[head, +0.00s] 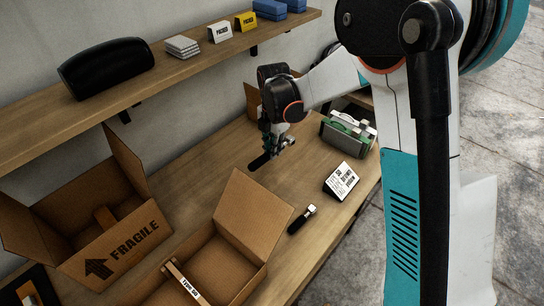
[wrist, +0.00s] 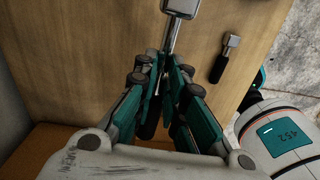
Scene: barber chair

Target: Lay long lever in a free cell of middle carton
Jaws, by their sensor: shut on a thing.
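My gripper (head: 274,146) is shut on the long lever (head: 259,161), above the back part of the table. The lever's black grip shows below the fingers. In the wrist view the fingers (wrist: 166,75) close around its metal shaft, and its bright square head (wrist: 180,8) sticks out ahead. An open carton (head: 238,222) with a raised flap stands at the front; a labelled divider strip (head: 182,281) crosses it. It may be the middle carton. The visible cell beside the strip looks empty. My gripper is well behind and above this carton.
A shorter lever (head: 302,219) lies on the table near a sign (head: 342,179). A FRAGILE carton (head: 130,245) stands at left. A green-and-grey case (head: 348,133) stands at the back right. A shelf (head: 190,75) runs along the wall. Bare tabletop lies between.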

